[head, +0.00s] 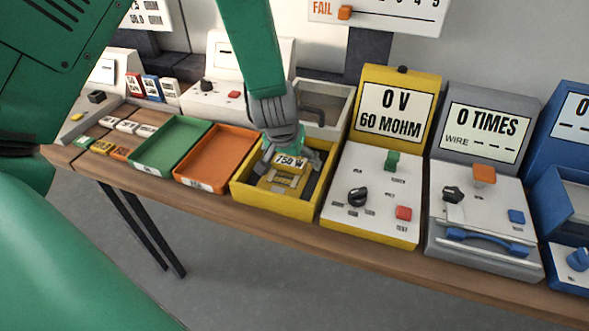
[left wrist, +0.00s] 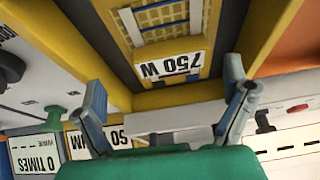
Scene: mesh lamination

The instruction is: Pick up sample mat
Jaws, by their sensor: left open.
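The sample mat (head: 284,181) is a yellow mesh piece with a white "750 W" label. It lies in the yellow tray (head: 272,206) on the bench. In the left wrist view the mat (left wrist: 165,18) shows its grid, a blue strip and the label, inside dark tray floor and yellow walls. My left gripper (head: 290,164) is above the tray, pointing down over the mat, and partly hides it. In the left wrist view its two fingers (left wrist: 166,108) are spread wide apart with nothing between them. My right gripper is in neither view.
The orange tray (head: 216,157) and green tray (head: 170,146) stand left of the yellow tray and look empty. The yellow "60 MOHM" tester (head: 374,192) stands close on its right, beside the grey "0 TIMES" tester (head: 484,209). The wooden bench edge (head: 236,218) runs in front.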

